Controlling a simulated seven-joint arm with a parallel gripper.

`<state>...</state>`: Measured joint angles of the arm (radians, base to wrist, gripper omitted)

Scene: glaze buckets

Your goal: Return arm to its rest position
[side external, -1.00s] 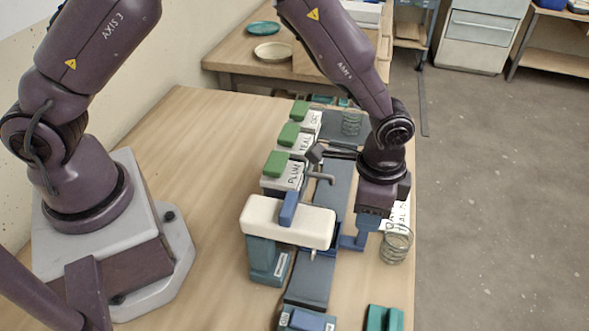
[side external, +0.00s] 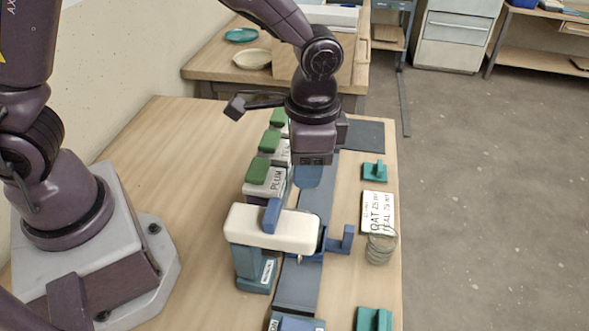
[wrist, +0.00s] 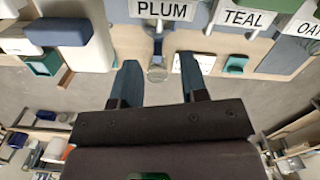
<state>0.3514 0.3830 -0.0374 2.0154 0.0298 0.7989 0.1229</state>
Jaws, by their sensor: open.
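My gripper (side external: 312,172) hangs from my purple arm above the far part of the table, over the dark blue strip (side external: 318,205). In the wrist view my gripper (wrist: 158,62) shows two blue fingers standing well apart with nothing held between them. Grey bins with green tops stand beside it to the left. The nearest, labelled PLUM (side external: 264,181), also shows in the wrist view (wrist: 163,12). The TEAL bin (wrist: 243,18) and the OAT bin (wrist: 308,27) are beside it. My forearm and wrist partly hide the farther bins in the side view.
A white-topped machine with a blue lever (side external: 272,228) stands nearer the camera. A label card (side external: 377,211) and a wire coil (side external: 381,248) are at the right edge. Teal blocks (side external: 374,170) lie near that edge. The left tabletop is clear.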

